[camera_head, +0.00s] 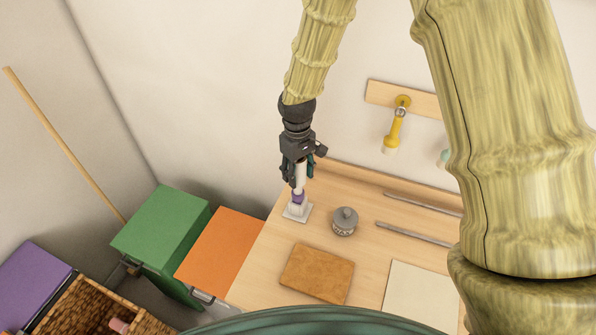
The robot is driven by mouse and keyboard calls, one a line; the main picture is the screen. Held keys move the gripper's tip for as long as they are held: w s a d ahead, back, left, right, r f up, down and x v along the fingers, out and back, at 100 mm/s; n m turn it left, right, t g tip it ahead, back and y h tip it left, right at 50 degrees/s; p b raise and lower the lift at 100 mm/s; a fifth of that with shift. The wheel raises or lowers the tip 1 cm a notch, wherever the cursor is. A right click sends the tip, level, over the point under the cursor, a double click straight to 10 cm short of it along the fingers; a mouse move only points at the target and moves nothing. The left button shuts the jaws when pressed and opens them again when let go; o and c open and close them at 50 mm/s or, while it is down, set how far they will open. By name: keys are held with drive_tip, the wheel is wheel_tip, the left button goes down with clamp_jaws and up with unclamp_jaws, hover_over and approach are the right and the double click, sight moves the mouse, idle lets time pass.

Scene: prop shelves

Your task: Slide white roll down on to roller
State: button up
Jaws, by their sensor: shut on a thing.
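My gripper (299,177) points down at the far left corner of the wooden table and is shut on the white roll (300,176). The white roll is a narrow upright cylinder between the fingers. Directly below it is a purple piece (297,198) on a pale square base (296,212), which seems to be the roller. The roll's lower end meets or nearly meets the purple piece; I cannot tell whether it is around it or just above it. The fingers hide part of the roll.
A grey lidded pot (344,221) stands just right of the base. A brown board (317,273), a pale sheet (416,295) and two metal bars (414,234) lie on the table (260,277). Orange (220,250) and green (160,232) boxes stand left.

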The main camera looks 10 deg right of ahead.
sight(298, 183)
drive_tip(key=shift+s+f+b, duration=0.1)
drive_tip(key=shift+f+b, duration=0.9)
drive_tip(key=shift+f, duration=1.4)
idle(3.4)
drive_tip(key=o, duration=1)
drive_tip(key=shift+o, duration=0.2)
drive_tip(key=shift+r, duration=0.1)
drive_tip(key=r, duration=1.1)
drive_tip(key=shift+w+r, duration=0.3)
drive_tip(key=shift+r, duration=0.1)
